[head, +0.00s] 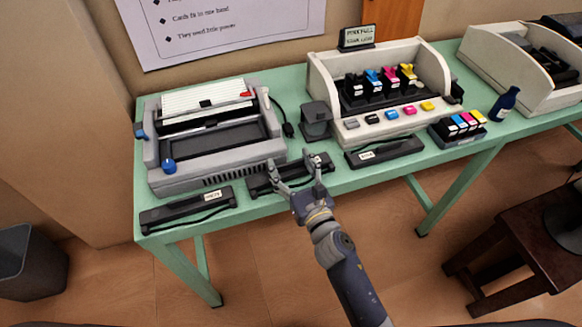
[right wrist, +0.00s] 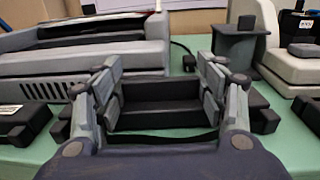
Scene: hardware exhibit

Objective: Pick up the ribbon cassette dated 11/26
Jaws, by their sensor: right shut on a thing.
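Three long black ribbon cassettes with small white labels show in the head view. The left cassette (head: 180,213) lies at the table's front left corner, the right cassette (head: 395,152) lies before the inkjet printer, and the middle cassette (head: 262,186) is between them. The label dates are too small to read. My right gripper (head: 294,172) is shut on the middle cassette, across its body. In the right wrist view the cassette (right wrist: 160,108) sits between the fingers; I cannot tell whether it is clear of the table. My left gripper is out of view.
A grey dot-matrix printer (head: 205,150) stands behind the left and middle cassettes. A small dark grey block (head: 316,122), a cream inkjet printer (head: 435,70), a cartridge tray (head: 457,131) and a blue bottle (head: 504,103) stand on the green table (head: 350,182). A stool (head: 515,235) is at right.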

